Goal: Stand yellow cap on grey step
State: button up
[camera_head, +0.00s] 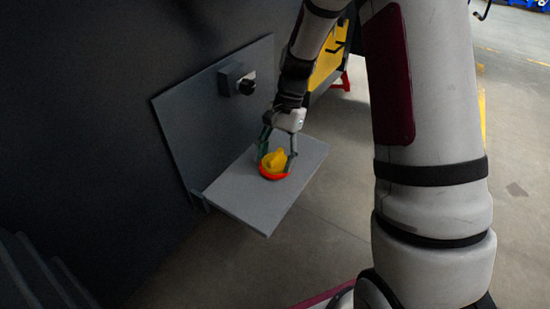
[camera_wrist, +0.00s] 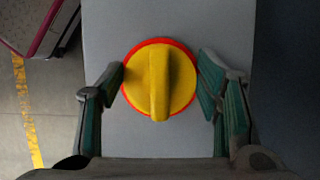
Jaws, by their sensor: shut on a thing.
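The yellow cap (camera_head: 275,160) has a red rim and a raised yellow ridge across its top. It is upright, ridge up, over the middle of the grey step (camera_head: 240,190), and looks to be at or very near its surface. In the wrist view the cap (camera_wrist: 160,80) sits between my two fingers, with the grey step (camera_wrist: 160,20) behind it. My gripper (camera_head: 277,155) reaches down from above and is shut on the cap's sides; its fingertips show in the wrist view (camera_wrist: 161,72). Whether the cap's underside touches the step is hidden.
A grey upright panel (camera_head: 180,115) rises behind the step and bears a small box with a dark round fitting (camera_head: 246,85). A dark wall stands at left. The rest of the step's top is bare. Open floor (camera_head: 330,200) lies to the right.

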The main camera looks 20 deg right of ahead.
jog(key=o, duration=1.5)
jog(key=shift+f, duration=0.1)
jog(key=shift+c, duration=0.2)
jog(key=p+v, duration=0.5)
jog(key=v, duration=0.7)
jog(key=shift+r, duration=0.25)
